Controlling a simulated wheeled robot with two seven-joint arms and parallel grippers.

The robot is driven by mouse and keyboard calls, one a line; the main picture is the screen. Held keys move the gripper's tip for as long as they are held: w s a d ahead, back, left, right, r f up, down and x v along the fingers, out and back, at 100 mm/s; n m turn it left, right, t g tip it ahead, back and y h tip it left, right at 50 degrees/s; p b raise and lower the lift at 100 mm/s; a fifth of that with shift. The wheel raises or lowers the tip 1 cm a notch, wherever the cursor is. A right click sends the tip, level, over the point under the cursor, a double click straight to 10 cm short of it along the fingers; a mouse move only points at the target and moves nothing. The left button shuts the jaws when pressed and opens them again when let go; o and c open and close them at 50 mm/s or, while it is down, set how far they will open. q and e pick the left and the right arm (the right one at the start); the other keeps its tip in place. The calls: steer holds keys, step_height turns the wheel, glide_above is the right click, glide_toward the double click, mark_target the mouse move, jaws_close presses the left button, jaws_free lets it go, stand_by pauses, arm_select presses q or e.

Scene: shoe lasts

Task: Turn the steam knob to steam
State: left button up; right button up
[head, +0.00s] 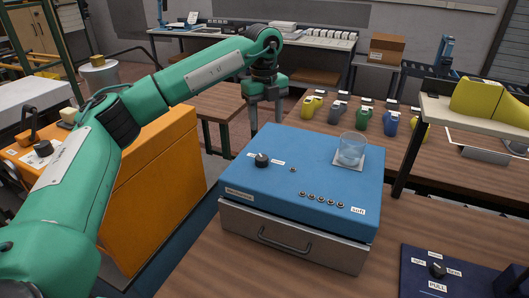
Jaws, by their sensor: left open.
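A black knob (262,160) stands on the blue top of a box-shaped unit (310,178), near its left side. Small white labels flank the knob, but they are too small to read, and I cannot tell which one it points to. My left gripper (267,118) is open and empty, fingers pointing down. In the picture it appears above and beyond the knob, near the unit's back edge, and apart from the knob. My right gripper is not in view.
A glass of liquid (351,149) stands on a white pad at the unit's back right. A row of small buttons (322,200) lies near its front. A dark panel with another knob (437,268) is at lower right. An orange cabinet (160,190) stands at left.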

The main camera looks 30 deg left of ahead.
mark_target(262, 157)
arm_select(q)
steer(key=f+p, duration=0.1)
steer(key=f, duration=0.3)
steer(key=f+p, duration=0.1)
steer(key=f, duration=0.3)
steer(key=a+f+p, duration=0.1)
steer(key=f+p, duration=0.1)
steer(key=f, duration=0.3)
steer(key=shift+a, duration=0.1)
steer(key=c, duration=1)
